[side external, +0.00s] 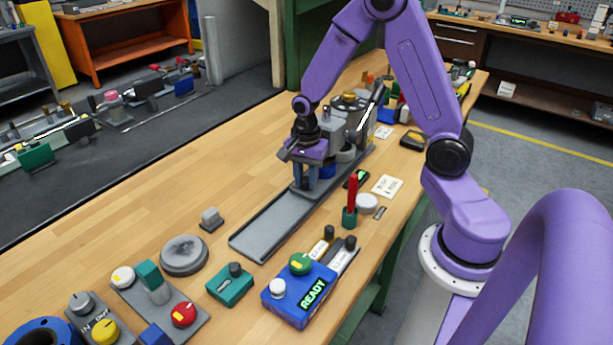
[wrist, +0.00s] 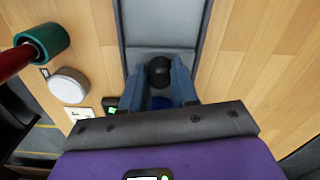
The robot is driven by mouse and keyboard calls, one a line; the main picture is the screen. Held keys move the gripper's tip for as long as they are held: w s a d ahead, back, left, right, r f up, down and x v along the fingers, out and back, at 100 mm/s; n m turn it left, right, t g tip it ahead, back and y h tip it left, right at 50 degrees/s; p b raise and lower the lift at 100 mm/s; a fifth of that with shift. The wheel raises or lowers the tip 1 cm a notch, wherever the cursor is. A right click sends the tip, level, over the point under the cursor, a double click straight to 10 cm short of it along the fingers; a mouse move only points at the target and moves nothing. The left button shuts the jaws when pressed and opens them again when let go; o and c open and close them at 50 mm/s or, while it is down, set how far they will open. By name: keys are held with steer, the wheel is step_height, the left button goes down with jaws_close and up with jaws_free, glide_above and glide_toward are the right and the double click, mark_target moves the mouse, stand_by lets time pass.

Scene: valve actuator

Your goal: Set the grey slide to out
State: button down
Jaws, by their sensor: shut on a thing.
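The grey slide (side external: 322,186) is a flat plate with a black knob, sitting in a long grey channel (side external: 265,232) on the wooden bench. In the side view it is towards the channel's far end, by the valve machine, and the channel's near part is empty. My gripper (side external: 305,185) points down over the slide with its blue fingers around the knob. In the wrist view the black knob (wrist: 160,66) sits between the two fingers of my gripper (wrist: 160,76), shut on it. The far part of the slide is hidden by my gripper.
A grey machine with a blue part (side external: 327,170) stands just behind my gripper. A blue READY box (side external: 298,296) is nearer.

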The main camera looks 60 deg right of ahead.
steer(key=a, duration=2)
steer(key=shift+a, duration=0.15)
steer(key=c, duration=0.8)
jaws_free()
steer(key=shift+a, duration=0.15)
steer(key=shift+c, duration=0.2)
steer(key=shift+d, duration=0.2)
steer(key=shift+r, duration=0.35)
step_height(320, 180, up, 17)
steer(key=shift+f, duration=0.15)
